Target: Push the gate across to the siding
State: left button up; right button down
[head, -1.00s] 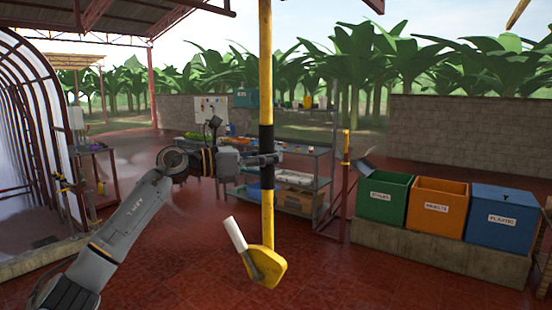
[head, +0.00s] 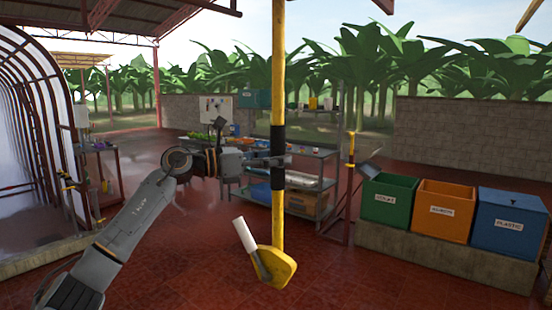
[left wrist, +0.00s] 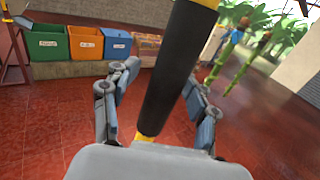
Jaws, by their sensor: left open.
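I take the yellow upright pole (head: 278,70) with the black sleeve (head: 277,147) to be the gate's handle bar. It hangs down to a yellow foot (head: 277,268) with a white stick-like lever (head: 244,235). My left gripper (head: 270,158) is at the black sleeve in the head view. In the left wrist view the black sleeve (left wrist: 175,70) passes between its spread fingers (left wrist: 158,95), with gaps on both sides. The gripper is open; contact with the sleeve cannot be told. The siding cannot be made out. My right gripper is not in view.
Green (head: 388,201), orange (head: 444,211) and blue (head: 508,222) bins stand on a low ledge at right. A metal shelf (head: 318,183) stands behind the pole. Green hanging stems (left wrist: 240,72) show in the left wrist view. The red floor in front is clear.

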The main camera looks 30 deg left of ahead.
pick_arm(q)
jog(key=shift+d, duration=0.15)
jog(key=shift+s, duration=0.1)
jog(key=v, duration=1.2)
jog(key=shift+a, duration=0.25)
